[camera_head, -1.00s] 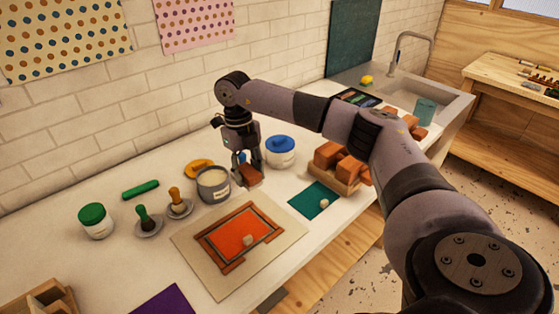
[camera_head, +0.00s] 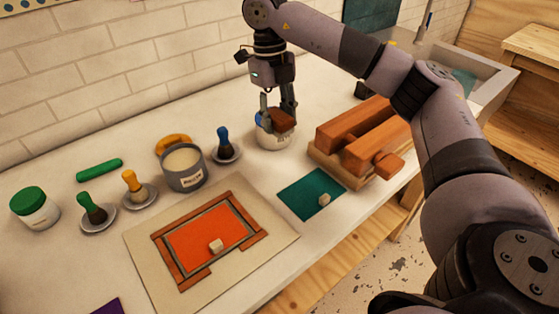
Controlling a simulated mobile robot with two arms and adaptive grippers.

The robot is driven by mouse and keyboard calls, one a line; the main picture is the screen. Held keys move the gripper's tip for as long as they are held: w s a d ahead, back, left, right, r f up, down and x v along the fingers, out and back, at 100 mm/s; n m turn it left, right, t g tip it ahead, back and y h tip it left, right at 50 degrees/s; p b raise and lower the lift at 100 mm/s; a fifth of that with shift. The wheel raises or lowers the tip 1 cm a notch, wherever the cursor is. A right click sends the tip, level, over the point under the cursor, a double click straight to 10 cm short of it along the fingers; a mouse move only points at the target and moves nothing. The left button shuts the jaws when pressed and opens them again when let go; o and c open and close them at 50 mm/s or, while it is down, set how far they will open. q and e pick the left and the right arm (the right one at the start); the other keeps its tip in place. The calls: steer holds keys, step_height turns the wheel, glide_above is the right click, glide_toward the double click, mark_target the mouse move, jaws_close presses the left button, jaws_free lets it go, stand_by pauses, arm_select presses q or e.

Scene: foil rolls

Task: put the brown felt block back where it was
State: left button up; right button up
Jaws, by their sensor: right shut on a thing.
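My right gripper (camera_head: 278,112) is shut on a brown block (camera_head: 281,122), which looks like the brown felt block. It holds the block up in front of or over the white jar (camera_head: 272,141) with a blue lid, covering much of the lid. I cannot tell whether block and jar touch. A wooden tray (camera_head: 323,171) at the right holds larger red-brown blocks (camera_head: 366,125). My left gripper is not in view.
A grey can (camera_head: 184,172), dark-bristled brushes on saucers (camera_head: 138,198), a green-lidded jar (camera_head: 34,207) and a green roll (camera_head: 99,169) stand at left. An orange panel in a brick-coloured frame (camera_head: 165,262) lies on a beige sheet (camera_head: 265,260) in front.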

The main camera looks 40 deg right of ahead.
glide_above(280, 168)
steer(key=f, duration=0.7)
steer(key=shift+w+f, duration=0.25)
steer(key=shift+f, duration=0.1)
step_height(280, 168, down, 4)
steer(key=shift+r+p, duration=0.1)
steer(key=shift+p, duration=0.25)
steer(key=shift+f, duration=0.35)
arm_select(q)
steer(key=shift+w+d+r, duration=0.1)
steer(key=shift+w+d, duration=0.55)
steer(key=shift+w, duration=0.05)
arm_select(e)
steer(key=shift+f, duration=0.2)
steer(key=o, duration=1)
